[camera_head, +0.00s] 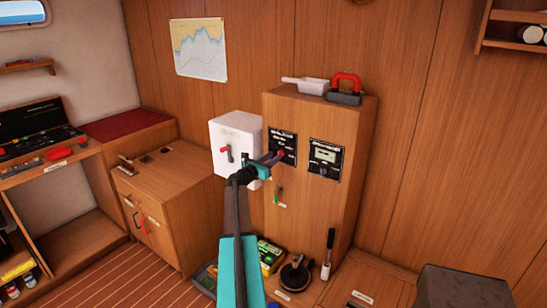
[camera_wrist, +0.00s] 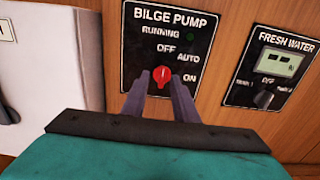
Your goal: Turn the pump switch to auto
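The bilge pump panel (camera_wrist: 140,50) is a black plate with the labels RUNNING, OFF, AUTO and ON. Its red switch knob (camera_wrist: 161,77) sits at the lower middle, left of the labels AUTO and ON. I cannot clearly tell which label it points to. The knob also shows small in the head view (camera_head: 281,153), on the front of the wooden cabinet. My gripper (camera_wrist: 161,84) is in front of the panel, its two grey fingers apart, one to each side of the knob as seen from the wrist. It looks open, with no clear contact. In the head view, my gripper (camera_head: 272,158) partly covers the panel.
A fresh water panel (camera_wrist: 267,66) with a display and dark knob is to the right. A white box (camera_head: 236,137) with a red lever stands close on the left. A scoop and a red-handled item (camera_head: 346,83) lie on the cabinet top.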

